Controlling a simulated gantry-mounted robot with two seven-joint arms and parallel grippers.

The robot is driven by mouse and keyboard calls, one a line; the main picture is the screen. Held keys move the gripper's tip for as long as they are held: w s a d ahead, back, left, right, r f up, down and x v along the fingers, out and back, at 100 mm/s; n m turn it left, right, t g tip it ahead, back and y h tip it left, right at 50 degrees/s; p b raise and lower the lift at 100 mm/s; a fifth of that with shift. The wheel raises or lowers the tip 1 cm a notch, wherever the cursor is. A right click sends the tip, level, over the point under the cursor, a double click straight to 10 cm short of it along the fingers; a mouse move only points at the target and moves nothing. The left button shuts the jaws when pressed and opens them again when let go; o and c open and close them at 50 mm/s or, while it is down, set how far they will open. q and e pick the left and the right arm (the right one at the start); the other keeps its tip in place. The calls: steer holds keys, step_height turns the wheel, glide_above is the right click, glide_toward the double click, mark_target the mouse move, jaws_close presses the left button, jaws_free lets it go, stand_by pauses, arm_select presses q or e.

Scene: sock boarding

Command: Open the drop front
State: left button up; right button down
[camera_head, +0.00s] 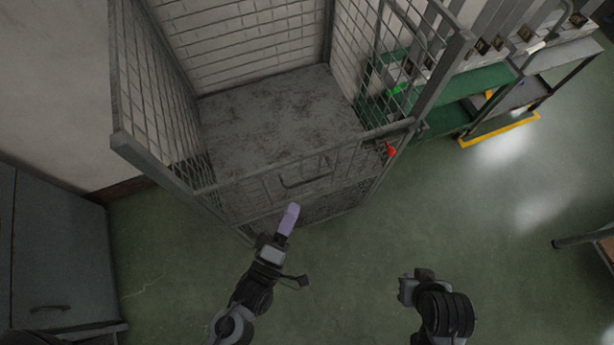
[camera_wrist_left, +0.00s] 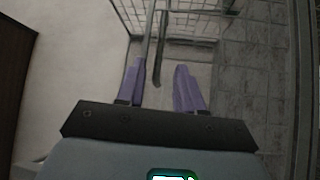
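The drop front (camera_head: 255,185) is the mesh panel with a grey frame on the near side of a wire cage. It stands raised, with a dark bar handle (camera_head: 306,180) on it. A red catch (camera_head: 390,150) sits at its right end. My left gripper (camera_head: 290,215), with lilac fingers, is just in front of the panel, below the handle in the picture. In the left wrist view its fingers (camera_wrist_left: 160,76) are apart, with a dark bar showing beyond and between them. Contact cannot be told. My right gripper (camera_head: 408,288) is off to the right, its fingers not clearly visible.
The cage has a worn grey floor (camera_head: 265,115) that looks empty. A green shelf rack (camera_head: 475,85) stands at the right. A blue-grey cabinet (camera_head: 55,255) stands at the left. The green floor (camera_head: 450,210) at the right is clear.

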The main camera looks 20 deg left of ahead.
mark_target(307, 180)
arm_select(q)
steer(key=b+x, duration=0.1)
steer(key=x, duration=0.8)
steer(key=shift+w, duration=0.1)
jaws_close()
